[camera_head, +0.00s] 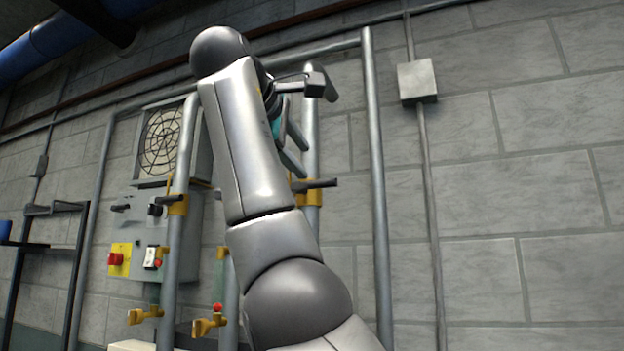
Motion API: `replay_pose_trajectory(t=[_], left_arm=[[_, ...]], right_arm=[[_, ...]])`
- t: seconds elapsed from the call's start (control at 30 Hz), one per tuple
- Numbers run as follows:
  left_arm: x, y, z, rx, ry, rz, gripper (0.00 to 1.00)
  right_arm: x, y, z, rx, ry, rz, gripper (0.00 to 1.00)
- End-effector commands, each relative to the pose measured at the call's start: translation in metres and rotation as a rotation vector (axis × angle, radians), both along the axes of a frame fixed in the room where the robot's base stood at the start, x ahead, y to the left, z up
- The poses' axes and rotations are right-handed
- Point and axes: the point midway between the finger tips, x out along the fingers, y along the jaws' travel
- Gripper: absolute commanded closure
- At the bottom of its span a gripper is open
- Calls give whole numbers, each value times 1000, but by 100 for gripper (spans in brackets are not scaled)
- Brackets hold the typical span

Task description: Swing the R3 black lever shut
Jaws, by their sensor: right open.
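A black lever (316,184) on a yellow valve body (311,197) sits on a grey vertical pipe right of my arm. It points sideways to the right. Another black lever (159,208) with a yellow valve (178,205) is on a pipe to the left. I cannot read which lever is R3. My right arm rises through the middle of the view and hides part of the pipes. My right gripper (295,147) is open, partly hidden behind its own arm, just above the right-hand lever and apart from it. My left gripper is out of view.
A grey control box with a red button (115,259) and a fan grille (161,141) hang on the wall at left. Yellow taps (207,325) sit low. A vertical pipe (377,200) stands right of the lever. The wall farther right is mostly bare.

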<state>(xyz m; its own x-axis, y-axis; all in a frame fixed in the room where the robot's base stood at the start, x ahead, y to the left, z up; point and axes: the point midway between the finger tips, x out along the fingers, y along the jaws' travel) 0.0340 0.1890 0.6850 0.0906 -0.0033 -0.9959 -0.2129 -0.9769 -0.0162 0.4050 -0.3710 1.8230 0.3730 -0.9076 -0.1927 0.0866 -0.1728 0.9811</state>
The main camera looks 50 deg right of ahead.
Motion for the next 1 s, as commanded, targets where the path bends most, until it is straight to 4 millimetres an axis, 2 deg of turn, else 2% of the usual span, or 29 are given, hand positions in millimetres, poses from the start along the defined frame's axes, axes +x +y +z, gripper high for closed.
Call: replay_pose_trajectory(t=[0.1,0.3,0.87,1.0], left_arm=[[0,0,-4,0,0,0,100],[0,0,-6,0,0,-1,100],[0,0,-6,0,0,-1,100],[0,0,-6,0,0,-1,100]], right_arm=[[-8,20,4,-1,0,2,47],[-14,34,8,-1,1,0,47],[-14,35,8,0,1,-1,47],[-5,37,0,-1,6,10,47]])
